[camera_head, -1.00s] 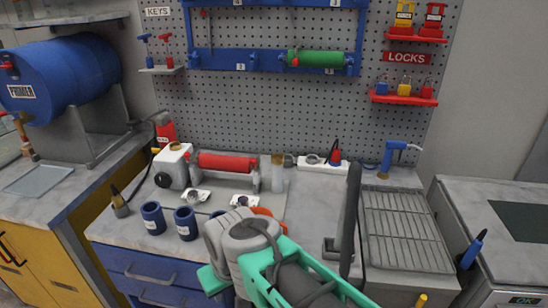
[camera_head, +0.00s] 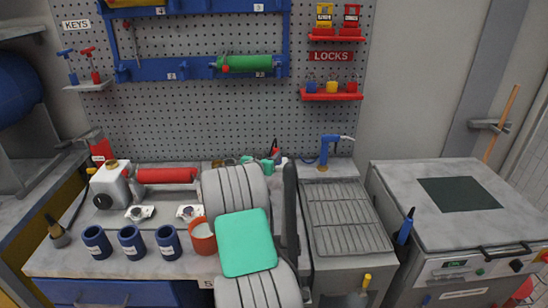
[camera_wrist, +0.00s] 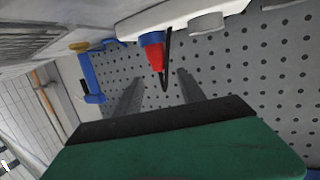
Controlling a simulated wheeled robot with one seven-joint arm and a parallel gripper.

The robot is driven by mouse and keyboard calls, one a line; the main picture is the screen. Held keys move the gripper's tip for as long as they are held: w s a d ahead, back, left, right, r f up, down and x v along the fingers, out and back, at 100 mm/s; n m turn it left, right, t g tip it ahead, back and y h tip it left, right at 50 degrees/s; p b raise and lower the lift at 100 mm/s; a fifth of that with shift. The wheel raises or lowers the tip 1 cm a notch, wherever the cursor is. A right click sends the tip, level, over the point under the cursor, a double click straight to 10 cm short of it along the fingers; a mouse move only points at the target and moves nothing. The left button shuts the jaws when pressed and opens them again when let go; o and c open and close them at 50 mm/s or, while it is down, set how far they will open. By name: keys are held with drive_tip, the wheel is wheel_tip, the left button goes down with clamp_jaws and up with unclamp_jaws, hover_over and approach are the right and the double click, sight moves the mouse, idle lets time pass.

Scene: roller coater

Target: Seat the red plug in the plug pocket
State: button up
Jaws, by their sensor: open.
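The red plug (camera_wrist: 154,54) has a blue base and a black cord. In the wrist view its blue end is against a white strip (camera_wrist: 185,14) and its red end points towards my gripper. In the head view the red plug (camera_head: 274,147) shows small at the back of the bench, beside my gripper (camera_head: 258,164), which my arm partly hides. In the wrist view my gripper (camera_wrist: 160,78) is open, its two fingers apart and empty, with the plug just beyond the tips. I cannot make out the plug pocket for sure.
A blue tap-like tool (camera_head: 328,150) stands right of the plug, behind a ribbed drain tray (camera_head: 347,222). A dark upright panel (camera_head: 290,212) stands close to my arm. Blue cups (camera_head: 132,241), an orange-red cup (camera_head: 202,237) and a red roller (camera_head: 167,175) are on the left. A pegboard (camera_head: 210,115) closes the back.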

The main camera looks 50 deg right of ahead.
sight(275, 149)
drive_tip(key=p+x, duration=0.2)
drive_tip(key=x, duration=0.5)
drive_tip(key=shift+d+r+p, duration=0.1)
drive_tip(key=shift+d+p, duration=0.05)
drive_tip(key=shift+p, duration=0.2)
drive_tip(key=shift+d, duration=0.25)
drive_tip(key=shift+w, duration=0.1)
drive_tip(key=shift+c, duration=0.4)
drive_tip(key=shift+a, duration=0.1)
clamp_jaws()
